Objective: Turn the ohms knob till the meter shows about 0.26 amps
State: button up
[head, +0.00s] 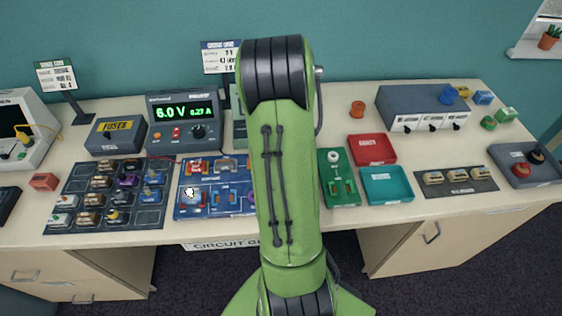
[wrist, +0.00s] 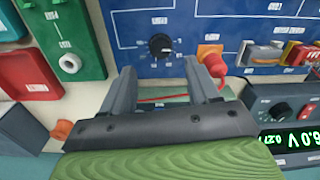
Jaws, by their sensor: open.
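The meter (head: 183,111) on the dark power supply in the head view glows green and reads 6.0 V and 0.27 A. Part of the same display shows at the right edge of the wrist view (wrist: 297,141). The black ohms knob (wrist: 160,45) has a pale pointer mark and sits in a ring of white marks on the blue circuit board (wrist: 205,14). My gripper (wrist: 160,72) is open, with its two fingers apart and nothing between them. The knob appears just beyond the fingertips, roughly centred between them. In the head view my arm hides the knob and the gripper.
An orange-red plug (wrist: 212,60) with a red lead stands close to one finger. A green board (head: 338,177) and red tray (head: 373,149) lie right of my arm. A tray of component blocks (head: 107,195) lies left of the blue board.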

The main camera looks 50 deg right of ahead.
notch_tip(320, 180, down, 7)
jog(key=shift+r+b, duration=0.15)
jog(key=shift+b, duration=0.25)
jog(key=c, duration=1)
jog(key=shift+a+m, duration=0.1)
jog(key=shift+m, duration=0.7)
jog(key=shift+c, duration=0.2)
jog(key=o, duration=1)
jog(key=shift+o, duration=0.2)
notch_tip(320, 180, up, 16)
jog(key=p, duration=0.2)
jog(key=shift+p, duration=0.4)
